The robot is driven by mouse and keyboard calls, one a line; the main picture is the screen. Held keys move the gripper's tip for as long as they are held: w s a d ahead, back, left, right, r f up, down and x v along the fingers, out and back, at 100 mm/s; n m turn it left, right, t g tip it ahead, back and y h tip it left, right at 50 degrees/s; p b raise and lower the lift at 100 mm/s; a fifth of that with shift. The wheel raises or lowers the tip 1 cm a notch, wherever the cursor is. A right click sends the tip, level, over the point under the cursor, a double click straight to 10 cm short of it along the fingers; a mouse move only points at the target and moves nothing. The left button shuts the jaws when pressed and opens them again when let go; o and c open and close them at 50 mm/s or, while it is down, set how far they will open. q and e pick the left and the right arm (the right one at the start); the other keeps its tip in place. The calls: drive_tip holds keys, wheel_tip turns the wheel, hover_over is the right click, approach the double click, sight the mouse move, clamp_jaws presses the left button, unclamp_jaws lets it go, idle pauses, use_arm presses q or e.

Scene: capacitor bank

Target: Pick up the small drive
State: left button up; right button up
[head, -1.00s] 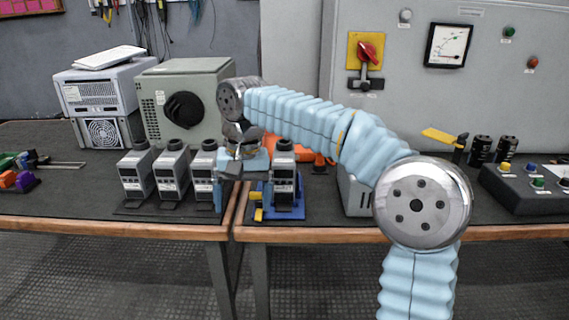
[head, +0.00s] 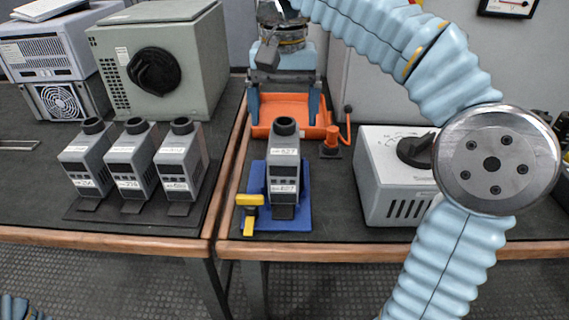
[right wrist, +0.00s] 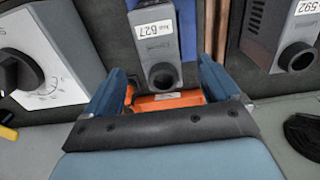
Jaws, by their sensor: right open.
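A small grey drive (head: 284,165) with a round black top port and white labels stands upright on a blue base (head: 256,180) on the right bench. Three similar grey drives (head: 131,163) stand in a row on a dark plate on the left bench. My right gripper (head: 284,108) is open and empty, fingers pointing down, behind the single drive and above an orange tray (head: 262,129). In the right wrist view, the drive (right wrist: 157,45), its label reading 627, lies ahead between the open fingers (right wrist: 162,72), apart from them. My left gripper is out of view.
A yellow clamp handle (head: 249,200) sits at the base's left front corner. A grey box with a black knob (head: 375,185) stands to the right. A grey-green cabinet (head: 200,70) is at the back left. The bench's wooden front edge (head: 330,253) is close.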

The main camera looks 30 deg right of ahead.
sight(284, 138)
wheel_tip(284, 138, down, 9)
drive_tip(key=shift+w+d+f+b, duration=0.1)
drive_tip(key=shift+d+f+b, duration=0.1)
drive_tip(key=shift+b, duration=0.95)
drive_tip(key=shift+r, duration=0.1)
drive_tip(key=c, duration=1.5)
